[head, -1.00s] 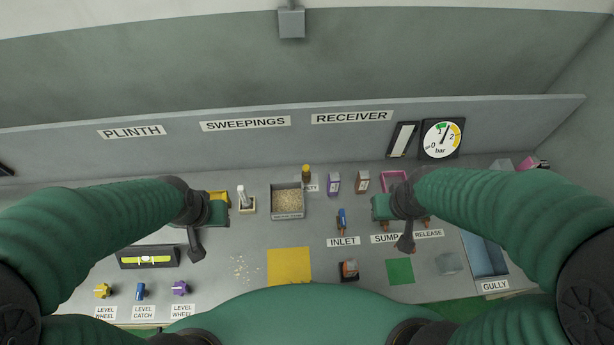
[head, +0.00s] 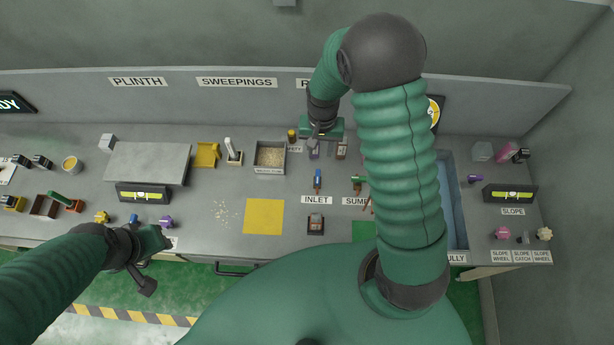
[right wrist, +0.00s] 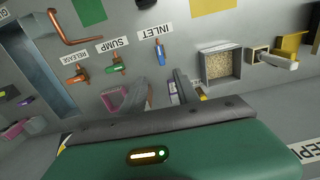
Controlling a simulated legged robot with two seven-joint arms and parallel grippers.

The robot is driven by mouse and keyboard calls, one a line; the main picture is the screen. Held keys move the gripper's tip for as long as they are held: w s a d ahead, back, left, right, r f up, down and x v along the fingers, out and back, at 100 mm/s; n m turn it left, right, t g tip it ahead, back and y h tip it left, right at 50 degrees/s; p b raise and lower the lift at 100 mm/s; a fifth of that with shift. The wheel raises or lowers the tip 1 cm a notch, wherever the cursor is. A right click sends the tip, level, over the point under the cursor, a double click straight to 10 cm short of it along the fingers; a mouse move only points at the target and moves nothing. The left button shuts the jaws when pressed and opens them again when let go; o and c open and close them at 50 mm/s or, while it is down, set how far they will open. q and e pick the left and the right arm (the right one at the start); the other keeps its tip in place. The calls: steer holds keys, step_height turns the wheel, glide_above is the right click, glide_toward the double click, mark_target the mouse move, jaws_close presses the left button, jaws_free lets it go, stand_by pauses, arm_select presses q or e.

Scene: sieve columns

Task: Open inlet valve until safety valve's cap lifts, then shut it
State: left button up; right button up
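The inlet valve (head: 318,180) has a blue handle and stands behind the INLET label; it also shows in the right wrist view (right wrist: 159,50). The safety valve (head: 292,136) is a small yellow-capped post at the back of the bench; whether its cap is lifted is too small to tell. The gauge (head: 434,112) is mostly hidden by my right arm. My right gripper (head: 319,144) is at the back, near a purple box (head: 313,152), behind the inlet valve. Its fingers stand apart in the right wrist view (right wrist: 167,90). My left gripper (head: 147,284) is low at the front left; its fingers are unclear.
A brown box (head: 341,151) stands beside the purple one. A grain-filled tray (head: 256,169) is left of them. The green-handled sump valve (head: 358,181) is right of the inlet. A yellow mat (head: 263,216) lies in front, with scattered grains to its left.

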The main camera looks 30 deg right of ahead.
mark_target(318, 176)
step_height(318, 176, down, 16)
steer(key=shift+w+d+f, duration=0.1)
steer(key=shift+w+d, duration=0.05)
steer(key=shift+a+f, duration=0.2)
steer(key=shift+f, duration=0.3)
steer(key=shift+c, duration=0.3)
steer(key=shift+d, duration=0.1)
jaws_close()
